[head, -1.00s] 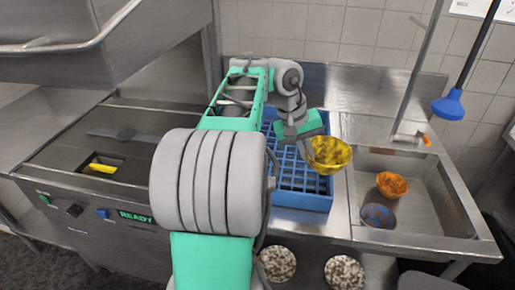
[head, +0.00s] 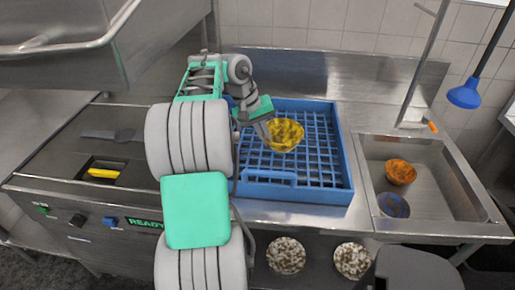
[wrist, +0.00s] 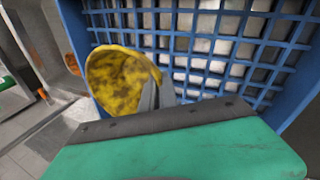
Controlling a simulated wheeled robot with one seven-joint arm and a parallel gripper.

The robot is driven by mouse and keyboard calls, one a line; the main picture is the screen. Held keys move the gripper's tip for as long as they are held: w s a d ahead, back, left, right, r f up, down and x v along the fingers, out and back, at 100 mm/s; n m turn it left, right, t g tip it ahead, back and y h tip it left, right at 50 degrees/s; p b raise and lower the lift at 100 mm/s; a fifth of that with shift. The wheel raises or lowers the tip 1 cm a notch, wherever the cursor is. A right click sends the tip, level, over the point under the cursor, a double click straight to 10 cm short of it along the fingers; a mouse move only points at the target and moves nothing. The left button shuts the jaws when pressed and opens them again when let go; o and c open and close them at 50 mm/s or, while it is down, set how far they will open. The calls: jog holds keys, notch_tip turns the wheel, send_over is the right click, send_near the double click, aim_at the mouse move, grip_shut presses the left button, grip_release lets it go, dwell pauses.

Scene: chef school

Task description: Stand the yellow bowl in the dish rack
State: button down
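The yellow bowl (head: 284,136), with dark blotches, is at my gripper (head: 266,129) above the left-middle part of the blue dish rack (head: 338,180). In the wrist view the bowl (wrist: 118,84) is tilted, and the grey fingers (wrist: 157,96) are closed at its right rim. The rack's grid (wrist: 220,25) shows behind it. I cannot tell whether the bowl touches the grid. The far finger is partly hidden by the bowl.
A steel sink (head: 440,190) to the right holds an orange bowl (head: 400,172) and a blue bowl (head: 393,205). A blue-headed hanging tool (head: 464,95) is above it. Speckled bowls (head: 286,255) sit below the counter. The rack's right part is empty.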

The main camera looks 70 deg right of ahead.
jog(key=w+f, duration=0.1)
jog(key=f, duration=0.1)
jog(key=w+d+f, duration=0.2)
jog(key=f, duration=0.1)
jog(key=shift+w+d+f, duration=0.15)
jog(key=shift+w+f, duration=0.15)
jog(key=shift+f, duration=1.4)
jog(key=shift+f, duration=0.15)
jog(key=c, duration=1.6)
grip_release()
jog(key=p+v, duration=0.3)
jog(key=v, duration=0.9)
